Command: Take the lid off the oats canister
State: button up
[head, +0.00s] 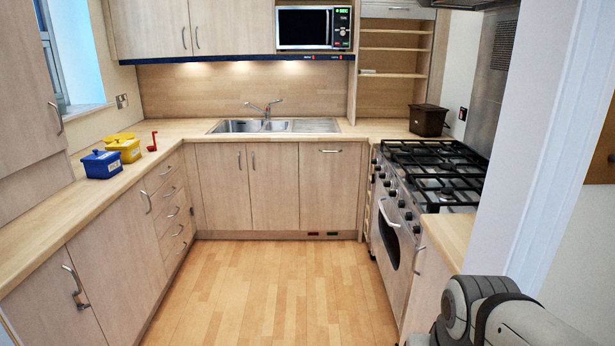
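Several lidded canisters stand on the left counter: a blue one (102,165) in front and a yellow one (124,150) just behind it. Another yellow lid (118,136) shows behind them. A dark brown lidded box (428,120) stands on the counter at the back right, beside the cooker. No label is readable, so I cannot tell which is the oats canister. The lids on the blue canister and the brown box appear to be on. My gripper is not in view; only grey and white links of my arm show at the bottom right.
A small red item (152,142) stands upright beside the canisters. The range cooker (392,228) with black grates is on the right, and the sink (238,126) is at the back. The wooden floor (280,290) is clear. A white wall edge (545,140) stands at the right.

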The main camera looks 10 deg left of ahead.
aim_at(118, 144)
jog(key=u, duration=0.5)
jog(key=i, duration=1.05)
jog(key=u, duration=0.55)
jog(key=i, duration=1.15)
jog(key=u, duration=0.8)
jog(key=i, duration=0.5)
jog(key=z, duration=0.25)
jog(key=k, duration=0.5)
jog(key=u, duration=0.1)
